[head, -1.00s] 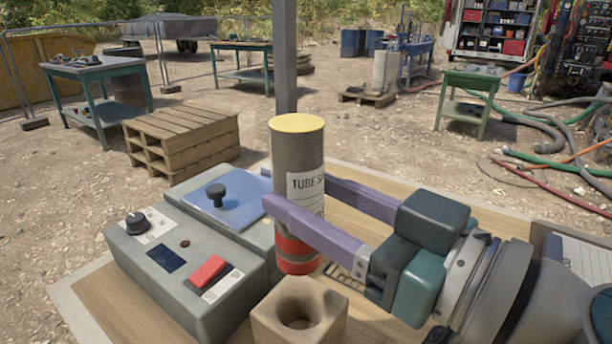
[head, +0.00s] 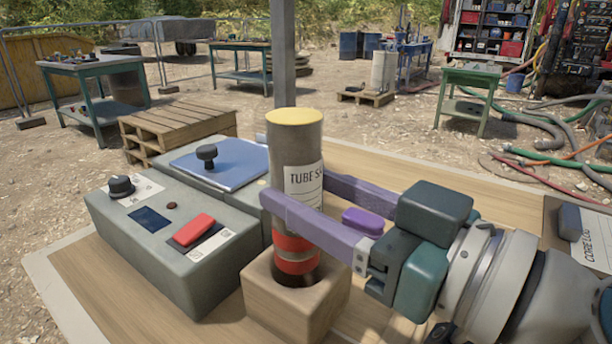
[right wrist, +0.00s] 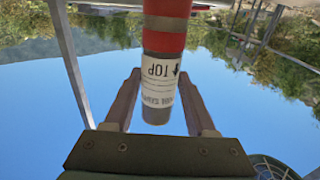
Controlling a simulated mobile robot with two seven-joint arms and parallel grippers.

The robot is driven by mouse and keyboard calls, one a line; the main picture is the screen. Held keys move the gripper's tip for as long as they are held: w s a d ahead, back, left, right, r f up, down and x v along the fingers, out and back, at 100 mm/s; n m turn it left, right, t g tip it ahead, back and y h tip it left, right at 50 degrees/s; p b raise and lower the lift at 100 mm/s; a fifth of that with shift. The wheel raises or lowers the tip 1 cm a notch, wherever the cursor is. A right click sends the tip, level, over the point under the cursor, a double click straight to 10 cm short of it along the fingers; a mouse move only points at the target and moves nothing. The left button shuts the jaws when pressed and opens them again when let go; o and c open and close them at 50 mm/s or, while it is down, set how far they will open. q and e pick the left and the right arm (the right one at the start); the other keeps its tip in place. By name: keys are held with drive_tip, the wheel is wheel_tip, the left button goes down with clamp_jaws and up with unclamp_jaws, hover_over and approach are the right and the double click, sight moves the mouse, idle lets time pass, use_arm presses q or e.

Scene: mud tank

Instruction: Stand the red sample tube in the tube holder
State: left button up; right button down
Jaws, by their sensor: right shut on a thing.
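The red sample tube (head: 305,155) is a dark grey cylinder with a yellow top, a white label and red bands near its lower end. It stands about upright between the purple fingers of my right gripper (head: 297,192), which is shut on it. The tube also shows in the right wrist view (right wrist: 162,85), between the fingers. The tube holder (head: 275,305) is a wooden block with a round hole. The tube's lower end is at the hole and covers most of it; I cannot tell how deep it sits. My left gripper is not in view.
A grey control box (head: 165,250) with a black knob and red switch stands left of the holder. A blue lid (head: 230,172) with a black knob lies behind it. A small purple object (head: 362,220) lies behind my gripper. A clipboard (head: 592,235) lies at right.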

sight(312, 269)
drive_tip(key=shift+f+b, duration=0.95)
drive_tip(key=shift+f, duration=0.65)
drive_tip(key=shift+d+f+b, duration=0.1)
drive_tip(key=shift+f+b, duration=0.3)
drive_tip(key=shift+f, duration=0.6)
drive_tip(key=c, duration=0.5)
unclamp_jaws()
drive_tip(key=o, duration=0.4)
drive_tip(key=shift+r, duration=0.15)
wheel_tip(312, 269, up, 20)
drive_tip(key=p, duration=1.8)
drive_tip(key=shift+r+p, duration=0.1)
drive_tip(key=shift+p, duration=0.25)
